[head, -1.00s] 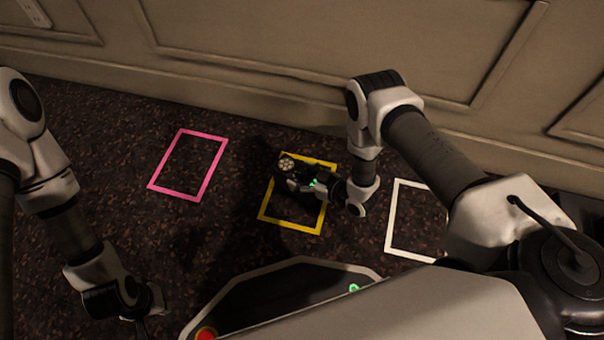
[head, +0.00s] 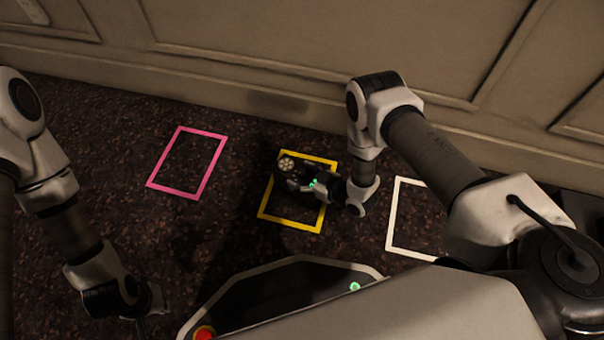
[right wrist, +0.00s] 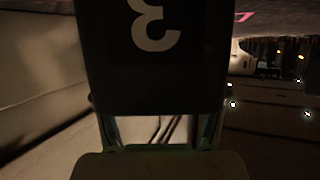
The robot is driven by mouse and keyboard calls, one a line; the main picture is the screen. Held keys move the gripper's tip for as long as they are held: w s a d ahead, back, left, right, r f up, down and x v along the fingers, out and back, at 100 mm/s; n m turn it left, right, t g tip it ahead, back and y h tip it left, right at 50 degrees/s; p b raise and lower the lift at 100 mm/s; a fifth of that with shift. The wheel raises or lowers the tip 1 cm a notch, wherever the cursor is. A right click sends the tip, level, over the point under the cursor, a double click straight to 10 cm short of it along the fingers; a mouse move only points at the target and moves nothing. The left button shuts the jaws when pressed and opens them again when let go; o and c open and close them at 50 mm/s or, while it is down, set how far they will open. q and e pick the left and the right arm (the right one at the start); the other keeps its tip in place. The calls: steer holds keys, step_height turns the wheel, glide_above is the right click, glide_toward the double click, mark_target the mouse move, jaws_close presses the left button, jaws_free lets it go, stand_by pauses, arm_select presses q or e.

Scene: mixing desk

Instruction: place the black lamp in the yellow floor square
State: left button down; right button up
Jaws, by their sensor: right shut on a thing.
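The black lamp (head: 286,164) has a pale round top and is seen from above, over the upper left part of the yellow floor square (head: 290,225). My right gripper (head: 308,184) is shut on the lamp from its right side. In the right wrist view the lamp (right wrist: 190,80) fills the upper middle as a dark body with a pale "3". I cannot tell whether its base touches the floor. My left gripper (head: 140,318) hangs empty at the lower left, away from the lamp; its fingers are too dark to read.
A pink square (head: 210,165) lies on the dark carpet to the left and a white square (head: 390,220) to the right, partly behind my right arm. A panelled wall (head: 270,60) runs along the back. The carpet between the pink and yellow squares is clear.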

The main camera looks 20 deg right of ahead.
steer(key=o, duration=1.9)
steer(key=shift+f, duration=0.15)
steer(key=v, duration=1.2)
